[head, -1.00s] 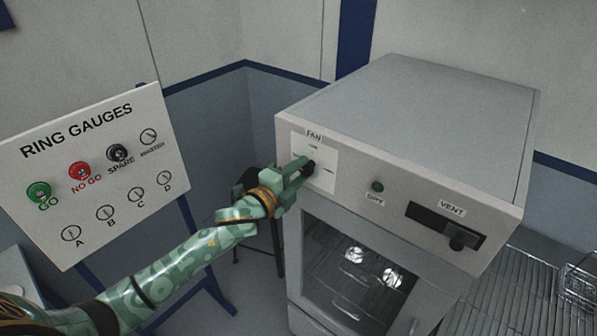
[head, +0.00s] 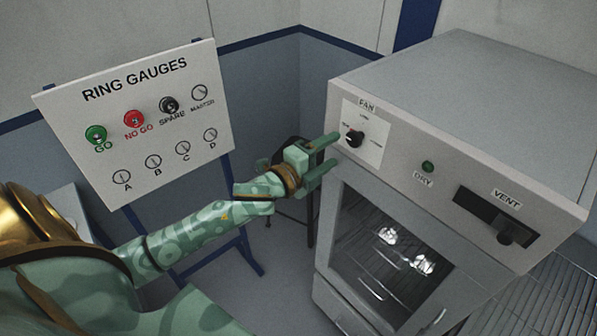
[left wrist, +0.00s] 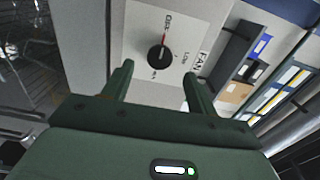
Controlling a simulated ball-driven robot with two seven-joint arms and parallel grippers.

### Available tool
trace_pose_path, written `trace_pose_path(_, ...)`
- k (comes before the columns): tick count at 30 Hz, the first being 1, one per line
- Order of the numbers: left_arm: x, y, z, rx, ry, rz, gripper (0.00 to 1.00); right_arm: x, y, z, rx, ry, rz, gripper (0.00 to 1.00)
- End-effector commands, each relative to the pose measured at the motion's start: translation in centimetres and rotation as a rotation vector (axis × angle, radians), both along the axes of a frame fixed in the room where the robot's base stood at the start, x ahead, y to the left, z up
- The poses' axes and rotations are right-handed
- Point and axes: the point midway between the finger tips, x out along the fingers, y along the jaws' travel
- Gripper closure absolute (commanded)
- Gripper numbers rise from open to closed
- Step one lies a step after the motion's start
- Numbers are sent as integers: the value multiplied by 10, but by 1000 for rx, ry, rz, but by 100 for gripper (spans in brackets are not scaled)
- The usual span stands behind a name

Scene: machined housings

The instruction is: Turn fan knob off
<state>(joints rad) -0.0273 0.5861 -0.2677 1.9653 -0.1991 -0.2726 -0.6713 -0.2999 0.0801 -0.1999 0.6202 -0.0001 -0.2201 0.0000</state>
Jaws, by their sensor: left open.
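The fan knob (head: 354,138) is a black round knob on a white plate marked FAN, at the left end of the grey oven's front panel (head: 400,150). In the left wrist view, the knob (left wrist: 157,57) has a red pointer line aimed at the OFF mark. My left gripper (head: 331,152) is open and empty, just to the left of the knob and apart from it. In the left wrist view, the open fingers (left wrist: 158,72) frame the knob from below. My right gripper is not in view.
A green DRY button (head: 428,167) and a VENT slider (head: 506,232) sit farther right on the panel. The glass oven door (head: 385,250) is below. A RING GAUGES board (head: 140,150) stands at left. A wire rack (head: 540,295) is at lower right.

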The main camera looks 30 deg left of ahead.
Motion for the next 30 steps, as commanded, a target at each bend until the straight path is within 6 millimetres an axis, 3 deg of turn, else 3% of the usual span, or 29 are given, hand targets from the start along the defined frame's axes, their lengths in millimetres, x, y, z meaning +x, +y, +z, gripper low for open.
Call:
trace_pose_path(6, -60, 16, -5, 2, 4, 0, 42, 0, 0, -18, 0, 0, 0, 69)
trace_pose_path(12, -92, 25, -3, -1, 2, 0, 42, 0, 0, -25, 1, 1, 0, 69)
trace_pose_path(18, -102, 28, -1, 1, 0, 1, 42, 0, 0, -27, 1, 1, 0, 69)
trace_pose_path(30, -102, 28, 0, 0, 0, 1, 42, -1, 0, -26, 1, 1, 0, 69)
